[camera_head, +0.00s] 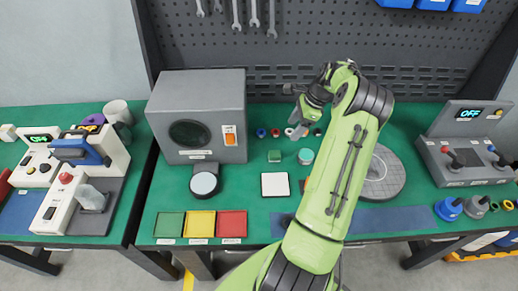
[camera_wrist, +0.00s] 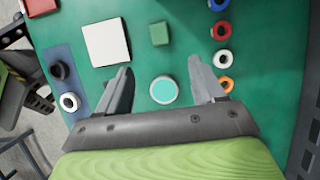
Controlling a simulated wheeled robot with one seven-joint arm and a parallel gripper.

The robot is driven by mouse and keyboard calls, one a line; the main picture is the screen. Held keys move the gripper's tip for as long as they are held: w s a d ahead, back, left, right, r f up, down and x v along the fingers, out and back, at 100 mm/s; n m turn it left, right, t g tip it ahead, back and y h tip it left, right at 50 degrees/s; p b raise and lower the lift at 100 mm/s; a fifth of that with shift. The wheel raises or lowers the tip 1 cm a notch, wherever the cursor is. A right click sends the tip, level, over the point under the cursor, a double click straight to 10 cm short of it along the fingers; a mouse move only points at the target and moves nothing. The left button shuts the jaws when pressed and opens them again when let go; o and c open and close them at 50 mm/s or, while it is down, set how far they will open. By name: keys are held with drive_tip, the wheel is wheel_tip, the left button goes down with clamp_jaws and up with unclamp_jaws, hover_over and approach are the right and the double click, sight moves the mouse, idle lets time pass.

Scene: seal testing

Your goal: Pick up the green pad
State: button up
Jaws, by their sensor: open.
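A small dark green square block (camera_head: 274,156), the likeliest green pad, lies on the green bench mat. It also shows in the wrist view (camera_wrist: 159,33), beyond my fingertips. Beside it is a round white piece with a teal top (camera_head: 305,157). In the wrist view this round piece (camera_wrist: 163,91) appears between my two fingers. My gripper (camera_wrist: 161,66) is open with nothing held. In the head view my gripper (camera_head: 296,112) hangs above the back of the bench, apart from the block.
A white square plate (camera_head: 275,186) lies in front of the block. Several coloured rings (camera_wrist: 222,59) stand in a row to one side. Green, yellow and red trays (camera_head: 201,224) line the front edge. A grey test box (camera_head: 180,85) stands left; a round grey plate (camera_head: 383,188) lies right.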

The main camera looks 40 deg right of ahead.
drive_tip(key=b, duration=0.1)
hover_over(275, 153)
drive_tip(key=s+d, duration=0.2)
drive_tip(key=f, duration=0.9)
drive_tip(key=shift+a+f, duration=0.1)
drive_tip(key=shift+a, duration=0.15)
drive_tip(key=x, duration=0.2)
drive_tip(key=b+x, duration=0.1)
drive_tip(key=x, duration=0.1)
drive_tip(key=shift+w+a+f, duration=0.1)
drive_tip(key=shift+w+f, duration=0.2)
drive_tip(key=shift+w, duration=0.05)
drive_tip(key=shift+s+r, duration=0.1)
drive_tip(key=shift+c, duration=0.5)
drive_tip(key=c, duration=1)
wheel_tip(275, 153, up, 10)
drive_tip(key=shift+p, duration=0.75)
drive_tip(key=shift+c, duration=0.2)
